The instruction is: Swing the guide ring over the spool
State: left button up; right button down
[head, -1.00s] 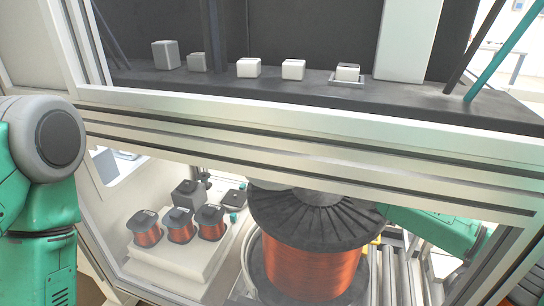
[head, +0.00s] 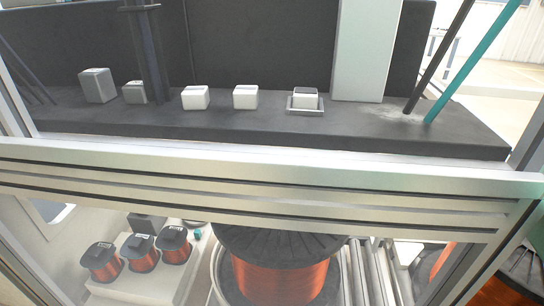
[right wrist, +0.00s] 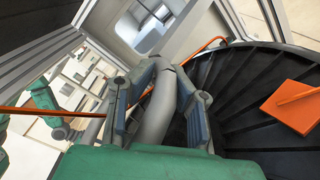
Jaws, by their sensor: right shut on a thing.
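The large spool of copper wire (head: 280,278) stands behind the frame bar in the head view, its lower part cut off by the picture edge. Its black ribbed flange (right wrist: 255,75) fills the right of the right wrist view. My right gripper (right wrist: 160,112) is shut on a thick grey curved tube (right wrist: 155,120), which looks like part of the guide ring. The tube runs between the fingers beside the flange; the rest of the ring is hidden. An orange wire (right wrist: 205,48) passes behind the fingers and along the flange edge.
A metal frame bar (head: 250,185) crosses in front of the spool. Several small copper spools (head: 140,252) stand on a pale block at lower left. White blocks (head: 245,97) sit on the dark shelf above. An orange plate (right wrist: 292,105) lies on the flange.

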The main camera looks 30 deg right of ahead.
jog(key=shift+d+f, duration=0.15)
jog(key=shift+f, duration=0.3)
jog(key=c, duration=1.6)
grip_release()
jog(key=shift+r, duration=0.15)
jog(key=shift+s+d, duration=0.1)
jog(key=shift+d, duration=0.15)
jog(key=shift+v, duration=3.55)
